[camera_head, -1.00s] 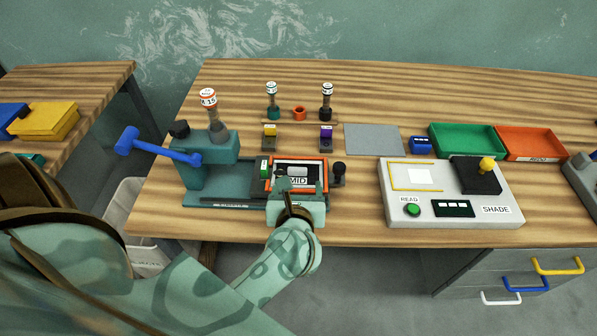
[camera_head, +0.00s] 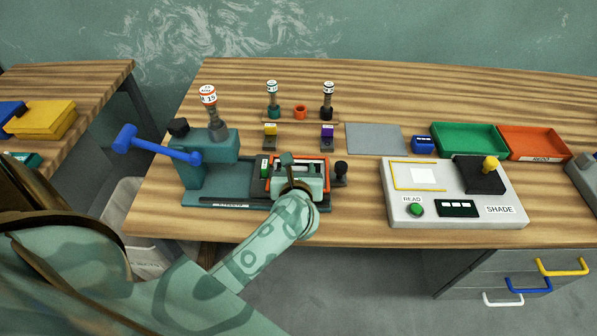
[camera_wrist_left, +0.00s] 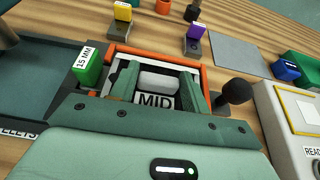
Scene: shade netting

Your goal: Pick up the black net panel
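The black net panel with its white MID label (camera_wrist_left: 157,102) lies in an orange-rimmed holder (camera_head: 329,172) on the teal press fixture (camera_head: 225,180). A pale grey block (camera_wrist_left: 158,81) sits on the panel. My left gripper (camera_wrist_left: 157,88) is over the panel, its two green fingers standing on either side of the block. The fingers look apart from it, with small gaps. In the head view my left gripper (camera_head: 297,172) covers most of the panel. The finger tips' exact depth is hard to tell. My right gripper is not in view.
A green 15 MM block (camera_wrist_left: 89,66) stands left of the holder, and a black knob (camera_head: 341,168) stands right. The blue lever (camera_head: 160,147) is at the left. The SHADE reader (camera_head: 450,205), green tray (camera_head: 470,138) and orange tray (camera_head: 532,143) are to the right.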

